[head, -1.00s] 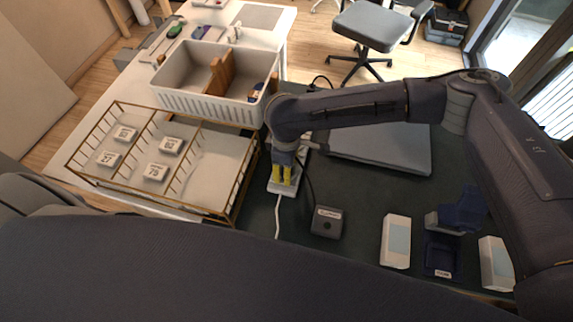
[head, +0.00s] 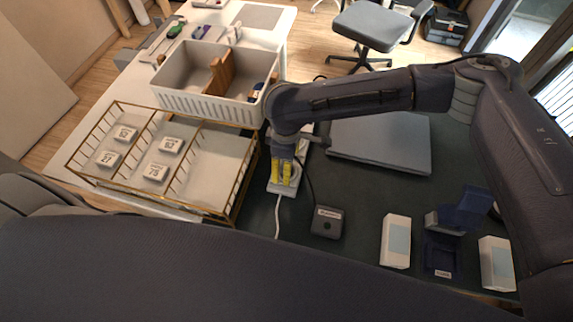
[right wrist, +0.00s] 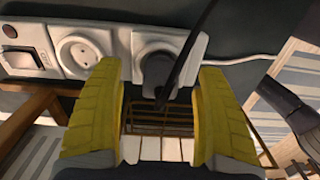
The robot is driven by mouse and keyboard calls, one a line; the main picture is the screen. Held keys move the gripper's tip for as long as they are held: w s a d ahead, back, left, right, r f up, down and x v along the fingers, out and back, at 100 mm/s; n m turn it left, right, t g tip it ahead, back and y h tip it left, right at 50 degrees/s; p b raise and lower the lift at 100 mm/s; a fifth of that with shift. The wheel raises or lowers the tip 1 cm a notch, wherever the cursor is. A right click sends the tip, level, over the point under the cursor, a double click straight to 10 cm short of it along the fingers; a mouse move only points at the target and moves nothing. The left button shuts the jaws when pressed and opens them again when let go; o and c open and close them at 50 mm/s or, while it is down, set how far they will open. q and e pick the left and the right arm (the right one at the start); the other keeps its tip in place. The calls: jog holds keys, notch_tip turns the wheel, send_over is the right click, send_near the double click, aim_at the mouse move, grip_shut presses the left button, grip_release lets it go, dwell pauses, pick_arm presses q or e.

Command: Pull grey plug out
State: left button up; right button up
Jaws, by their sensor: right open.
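A white power strip (head: 272,187) lies on the dark mat and also shows in the right wrist view (right wrist: 118,45). In that view a dark grey plug (right wrist: 157,72) sits in one of its sockets, with a black cord leading up from it. An empty round socket (right wrist: 78,52) is beside it. My right gripper (head: 282,175) is over the strip. Its yellow fingers (right wrist: 157,105) are apart, one to each side of the plug, and I cannot tell whether they touch it. In the head view the gripper hides the plug. My left gripper is not in view.
A small grey box (head: 327,222) sits right of the strip. A brass wire tray (head: 228,212) with labelled blocks is to the left, and a white bin (head: 205,105) is behind. A grey flat panel (head: 380,143) and white boxes (head: 396,242) lie to the right.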

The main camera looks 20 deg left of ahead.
notch_tip(320, 180, up, 9)
jog(key=shift+r, duration=0.15)
dwell(0.7)
